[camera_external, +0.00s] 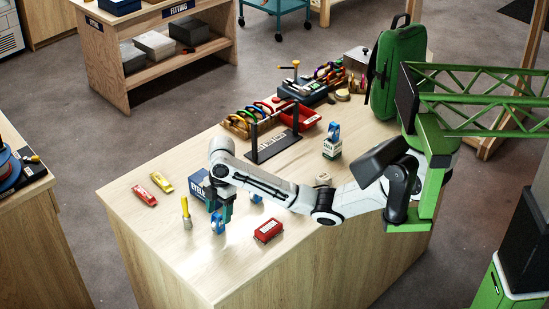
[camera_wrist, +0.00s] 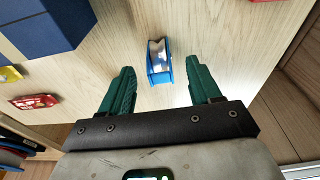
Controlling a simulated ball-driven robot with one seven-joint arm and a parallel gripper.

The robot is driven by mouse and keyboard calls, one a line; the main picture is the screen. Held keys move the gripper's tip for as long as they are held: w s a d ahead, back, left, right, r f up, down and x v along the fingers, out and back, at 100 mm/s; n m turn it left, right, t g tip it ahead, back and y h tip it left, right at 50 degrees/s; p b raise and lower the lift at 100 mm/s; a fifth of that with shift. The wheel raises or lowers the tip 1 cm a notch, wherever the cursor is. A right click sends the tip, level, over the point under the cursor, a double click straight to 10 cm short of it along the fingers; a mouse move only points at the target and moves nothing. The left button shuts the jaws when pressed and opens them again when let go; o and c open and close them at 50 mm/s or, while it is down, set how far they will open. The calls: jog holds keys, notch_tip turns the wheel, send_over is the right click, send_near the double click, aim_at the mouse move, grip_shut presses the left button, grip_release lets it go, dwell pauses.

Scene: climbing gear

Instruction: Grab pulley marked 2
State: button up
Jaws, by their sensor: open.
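My gripper (camera_external: 222,208) points down over the near left part of the bench. In the wrist view its two green fingers (camera_wrist: 161,82) are apart with nothing between their pads. A blue pulley with a pale metal middle (camera_wrist: 159,61) stands just ahead of the fingertips, between their lines. In the outside view a blue pulley (camera_external: 218,223) shows right below the gripper. Another small blue item (camera_external: 256,198) is partly hidden by my arm. A further blue pulley (camera_external: 333,130) sits on a small white box. I cannot read a number on any of them.
A dark blue box (camera_external: 200,184) stands close behind the gripper. A yellow-handled brush (camera_external: 186,212) stands to its left, and a red box (camera_external: 268,231) lies to the right. Red (camera_external: 144,195) and yellow (camera_external: 161,182) items lie further left. The bench front is clear.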

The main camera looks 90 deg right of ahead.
aim_at(217, 223)
jog(key=shift+w+a+f+p, duration=0.15)
jog(key=shift+f+p, duration=0.05)
jog(key=shift+f, duration=0.65)
jog(key=shift+w+a+f+p, duration=0.15)
jog(key=shift+f+p, duration=0.1)
jog(key=shift+f, duration=0.55)
jog(key=shift+w+a+f+p, duration=0.1)
jog(key=shift+a+f+p, duration=0.1)
jog(key=shift+f, duration=0.65)
jog(key=c, duration=1.1)
jog(key=shift+r, duration=0.1)
